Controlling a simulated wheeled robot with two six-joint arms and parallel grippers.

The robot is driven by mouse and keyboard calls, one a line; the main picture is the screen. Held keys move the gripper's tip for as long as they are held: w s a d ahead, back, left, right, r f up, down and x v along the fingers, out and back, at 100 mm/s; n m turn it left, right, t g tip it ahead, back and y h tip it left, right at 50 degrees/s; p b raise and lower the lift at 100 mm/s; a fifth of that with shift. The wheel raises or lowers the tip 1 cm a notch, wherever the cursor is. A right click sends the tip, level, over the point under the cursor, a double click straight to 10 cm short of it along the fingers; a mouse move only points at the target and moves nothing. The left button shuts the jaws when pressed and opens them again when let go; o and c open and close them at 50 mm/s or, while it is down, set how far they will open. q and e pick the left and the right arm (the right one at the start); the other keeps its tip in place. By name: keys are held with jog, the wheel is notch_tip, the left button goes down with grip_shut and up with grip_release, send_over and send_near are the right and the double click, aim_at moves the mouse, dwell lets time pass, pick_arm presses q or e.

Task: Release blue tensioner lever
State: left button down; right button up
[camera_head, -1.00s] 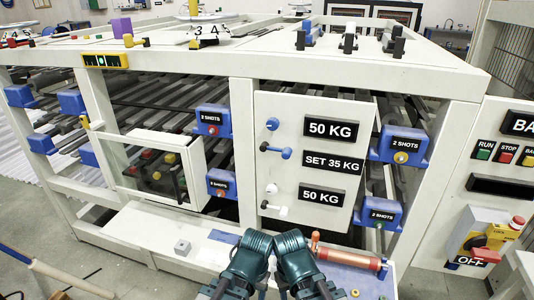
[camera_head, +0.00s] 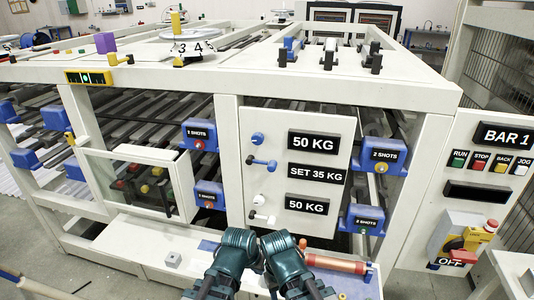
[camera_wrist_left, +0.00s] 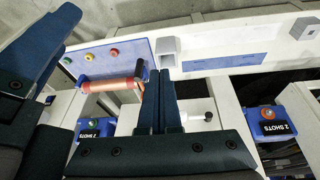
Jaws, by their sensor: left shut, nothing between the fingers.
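The white tensioner panel (camera_head: 230,190) has a blue round knob (camera_head: 257,138) beside the upper 50 KG label. Below it a lever with a blue part (camera_head: 259,161) sticks out sideways beside the SET 35 KG label. I cannot tell which one is the tensioner lever. A white lever (camera_head: 263,216) is lower on the panel. My left gripper is shut and empty in the left wrist view (camera_wrist_left: 161,76), apart from the panel's levers. In the head view my two wrists are side by side below the panel, and their fingertips are hidden.
A copper-coloured roller (camera_head: 335,263) lies on the low ledge right of my wrists. A small grey block (camera_head: 173,259) is at left. Blue 2 SHOTS boxes (camera_head: 386,155) flank the panel.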

pick_arm(q)
jog(key=w+r+n+t+h+p, duration=0.1)
jog(key=w+r+t+p, duration=0.4)
jog(key=r, duration=0.8)
jog(key=w+r+n+t+h+p, duration=0.2)
jog(key=w+r+t+p, duration=0.3)
jog(key=w+r, duration=0.6)
notch_tip(320, 180, up, 3)
jog(key=shift+w+a+r+t, duration=0.15)
jog(key=shift+w+t, duration=0.05)
jog(key=shift+t, duration=0.4)
pick_arm(e)
notch_tip(320, 180, up, 12)
pick_arm(q)
jog(key=shift+w, duration=0.1)
pick_arm(e)
jog(key=shift+f, duration=0.1)
pick_arm(q)
jog(key=b, duration=0.3)
send_over(268, 163)
jog(key=s, duration=0.3)
notch_tip(268, 163, down, 3)
jog(key=shift+s+f+b, duration=0.25)
jog(key=shift+f+b, duration=0.55)
jog(key=shift+f, duration=0.05)
jog(key=shift+s+f+b, duration=0.25)
jog(key=shift+f+b, duration=0.55)
pick_arm(e)
notch_tip(268, 163, down, 6)
jog(key=shift+f, duration=0.15)
